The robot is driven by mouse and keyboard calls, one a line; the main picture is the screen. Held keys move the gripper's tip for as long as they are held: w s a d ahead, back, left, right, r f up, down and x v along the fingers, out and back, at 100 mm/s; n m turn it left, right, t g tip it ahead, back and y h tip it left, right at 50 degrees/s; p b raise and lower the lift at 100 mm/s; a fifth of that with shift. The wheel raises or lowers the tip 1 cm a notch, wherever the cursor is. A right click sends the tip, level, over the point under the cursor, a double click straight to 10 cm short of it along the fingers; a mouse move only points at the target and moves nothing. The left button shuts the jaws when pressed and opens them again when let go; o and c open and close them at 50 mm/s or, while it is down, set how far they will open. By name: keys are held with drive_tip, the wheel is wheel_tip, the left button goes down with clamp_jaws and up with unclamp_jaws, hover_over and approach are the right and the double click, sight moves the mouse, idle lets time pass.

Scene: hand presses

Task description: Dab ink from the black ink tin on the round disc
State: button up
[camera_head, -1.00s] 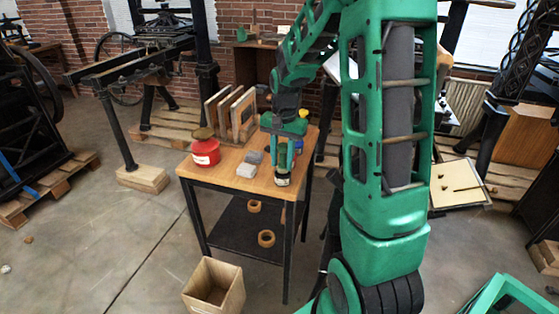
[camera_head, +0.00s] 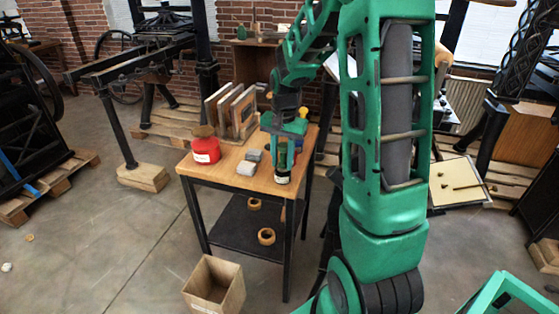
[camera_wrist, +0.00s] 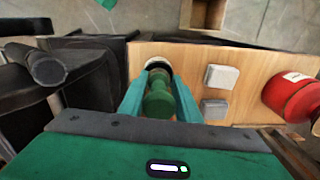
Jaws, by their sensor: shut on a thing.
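My gripper (camera_head: 283,158) points down over the near right corner of the small wooden table (camera_head: 221,173). Its fingers are shut on a green, rounded, handle-like thing (camera_wrist: 158,100) in the wrist view. Just beyond that thing is a small round black-and-white item (camera_wrist: 158,64), likely the black ink tin. It also shows below the fingertips in the head view (camera_head: 282,180). I cannot tell whether the green thing touches it. I cannot make out the round disc.
Wooden frames (camera_head: 243,112) stand behind. Tape rolls (camera_head: 266,237) lie on the lower shelf; an open box (camera_head: 213,285) is on the floor.

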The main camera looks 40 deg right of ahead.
sight(282, 145)
idle(0.7)
drive_tip(key=shift+r, duration=1.95)
